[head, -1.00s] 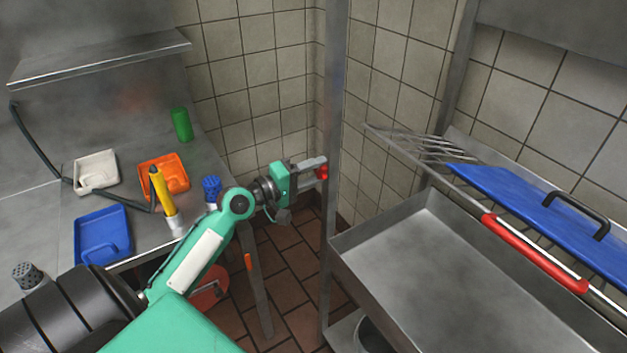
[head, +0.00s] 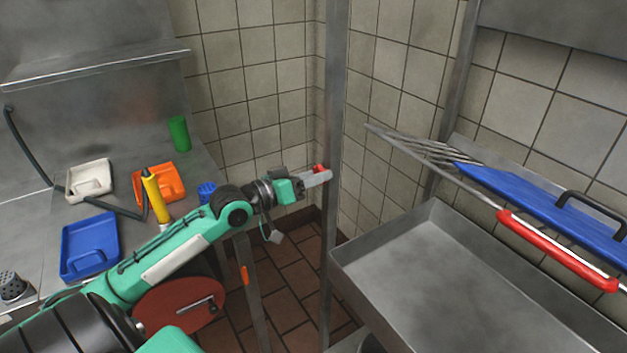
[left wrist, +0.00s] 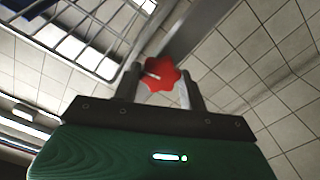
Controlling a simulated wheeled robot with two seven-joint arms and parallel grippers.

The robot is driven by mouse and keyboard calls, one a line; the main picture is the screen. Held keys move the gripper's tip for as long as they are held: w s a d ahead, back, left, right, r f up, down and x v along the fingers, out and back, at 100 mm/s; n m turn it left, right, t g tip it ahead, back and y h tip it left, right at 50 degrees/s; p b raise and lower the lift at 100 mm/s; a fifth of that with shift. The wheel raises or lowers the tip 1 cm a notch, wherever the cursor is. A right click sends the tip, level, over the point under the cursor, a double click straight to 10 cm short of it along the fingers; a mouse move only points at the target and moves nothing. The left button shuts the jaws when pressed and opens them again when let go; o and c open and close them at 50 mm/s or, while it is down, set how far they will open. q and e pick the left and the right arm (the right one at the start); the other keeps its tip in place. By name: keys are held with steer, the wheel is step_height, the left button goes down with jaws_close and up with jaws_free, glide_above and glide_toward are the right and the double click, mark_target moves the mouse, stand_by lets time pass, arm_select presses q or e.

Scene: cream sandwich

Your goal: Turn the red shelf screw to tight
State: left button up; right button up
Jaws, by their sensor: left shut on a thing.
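The red shelf screw (left wrist: 160,74) is a lobed knob on the metal shelf post (head: 333,120). In the left wrist view it sits between my two fingers. In the head view only a bit of the red screw (head: 319,168) shows above the fingers, against the post. My left gripper (head: 322,178) is shut on the screw, at the end of the green arm that comes in from the left. The wrist looks rolled, with one finger hiding most of the knob in the head view. My right gripper is not in view.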

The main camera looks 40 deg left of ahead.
arm_select(q)
steer(key=shift+f+m, duration=0.2)
steer(key=shift+m, duration=1)
steer(key=o, duration=0.9)
steer(key=shift+o, duration=0.3)
steer(key=shift+r, duration=0.1)
steer(key=shift+s, duration=0.15)
